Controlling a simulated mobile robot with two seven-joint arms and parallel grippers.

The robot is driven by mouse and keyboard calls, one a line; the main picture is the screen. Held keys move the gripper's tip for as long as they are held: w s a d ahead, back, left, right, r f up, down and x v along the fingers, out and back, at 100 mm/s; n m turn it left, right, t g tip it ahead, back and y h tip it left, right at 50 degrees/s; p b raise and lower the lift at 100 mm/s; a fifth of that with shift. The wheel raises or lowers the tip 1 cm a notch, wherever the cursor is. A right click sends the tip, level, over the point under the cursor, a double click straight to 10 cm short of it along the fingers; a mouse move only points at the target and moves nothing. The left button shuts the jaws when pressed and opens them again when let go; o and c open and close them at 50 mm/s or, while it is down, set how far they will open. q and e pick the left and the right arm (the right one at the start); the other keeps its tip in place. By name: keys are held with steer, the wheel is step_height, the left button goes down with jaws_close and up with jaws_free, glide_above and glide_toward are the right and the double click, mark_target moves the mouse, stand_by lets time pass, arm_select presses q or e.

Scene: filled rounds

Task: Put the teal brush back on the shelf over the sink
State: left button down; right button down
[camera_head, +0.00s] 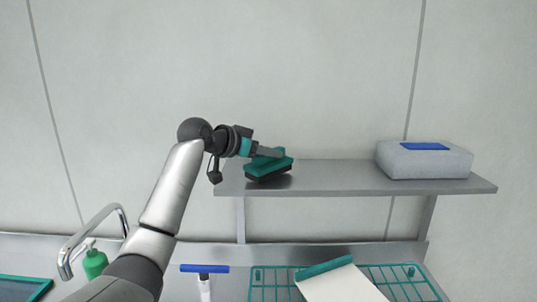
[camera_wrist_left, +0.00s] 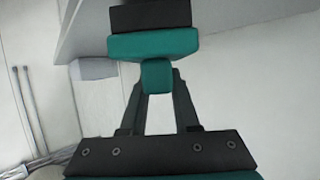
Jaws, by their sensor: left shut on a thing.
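The teal brush (camera_head: 273,165) has a teal body and dark bristles on its underside. My left gripper (camera_head: 268,153) is shut on its handle, and the brush is at the left end of the grey metal shelf (camera_head: 335,180). I cannot tell whether the bristles touch the shelf top. In the left wrist view the brush (camera_wrist_left: 153,45) shows beyond the fingers of my left gripper (camera_wrist_left: 157,80), which close on its teal handle. My right gripper is not in view.
A grey box with a blue label (camera_head: 424,160) stands at the shelf's right end. The shelf's middle is clear. Below are a tap (camera_head: 88,232), a green bottle (camera_head: 95,263), a blue-topped tool (camera_head: 204,270), a teal rack (camera_head: 405,283) and a white board with a teal edge (camera_head: 340,284).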

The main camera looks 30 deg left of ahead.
arm_select(q)
steer(key=shift+f, duration=0.3)
steer(key=shift+f, duration=0.1)
steer(key=c, duration=0.7)
jaws_free()
steer(key=shift+o, duration=0.2)
steer(key=shift+s, duration=0.1)
steer(key=b+v, duration=0.2)
steer(key=v, duration=1)
steer(key=shift+b, duration=0.3)
